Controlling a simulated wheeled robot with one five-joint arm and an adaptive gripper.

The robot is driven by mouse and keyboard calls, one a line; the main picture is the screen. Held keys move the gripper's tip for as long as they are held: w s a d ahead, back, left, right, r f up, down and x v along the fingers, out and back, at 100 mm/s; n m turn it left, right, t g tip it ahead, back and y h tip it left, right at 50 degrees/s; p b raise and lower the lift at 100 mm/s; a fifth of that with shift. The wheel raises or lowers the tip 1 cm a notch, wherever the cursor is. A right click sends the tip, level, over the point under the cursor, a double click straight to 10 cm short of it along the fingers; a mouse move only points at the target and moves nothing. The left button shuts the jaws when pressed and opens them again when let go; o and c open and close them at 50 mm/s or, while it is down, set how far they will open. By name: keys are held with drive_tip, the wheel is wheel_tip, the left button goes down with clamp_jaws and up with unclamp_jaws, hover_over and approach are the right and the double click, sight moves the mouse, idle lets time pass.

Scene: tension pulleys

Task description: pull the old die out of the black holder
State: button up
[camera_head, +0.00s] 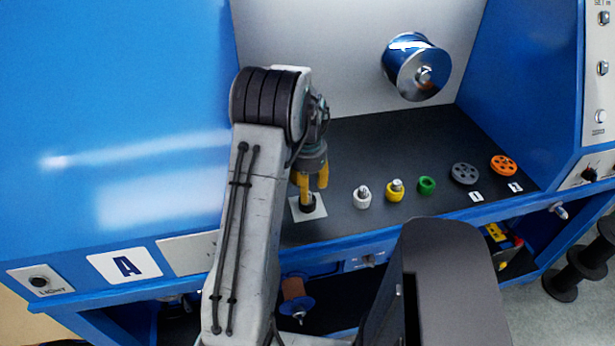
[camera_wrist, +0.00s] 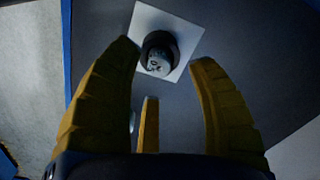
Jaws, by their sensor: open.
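The black holder (camera_head: 307,208) stands on a white square plate (camera_head: 319,212) on the dark shelf, below my gripper. In the wrist view the black holder (camera_wrist: 152,40) shows as a dark ring on the white plate (camera_wrist: 143,17). The old die (camera_wrist: 158,62) is a pale, marked cylinder sitting in it. My gripper (camera_head: 311,188) has yellow fingers pointing down around and just above the holder. In the wrist view its fingers (camera_wrist: 165,75) are spread, with nothing between them, and the die lies just beyond their tips. The head view does not clearly show the die behind the fingers.
Right of the holder stand a white part (camera_head: 363,197), a yellow part (camera_head: 395,190) and a green ring (camera_head: 427,185). A grey pulley (camera_head: 465,173) and an orange pulley (camera_head: 504,165) lie farther right. A blue spool (camera_head: 416,67) sticks out from the back wall.

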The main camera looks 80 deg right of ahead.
drive_tip(key=shift+f, duration=1.25)
drive_tip(key=shift+c, duration=0.5)
clamp_jaws()
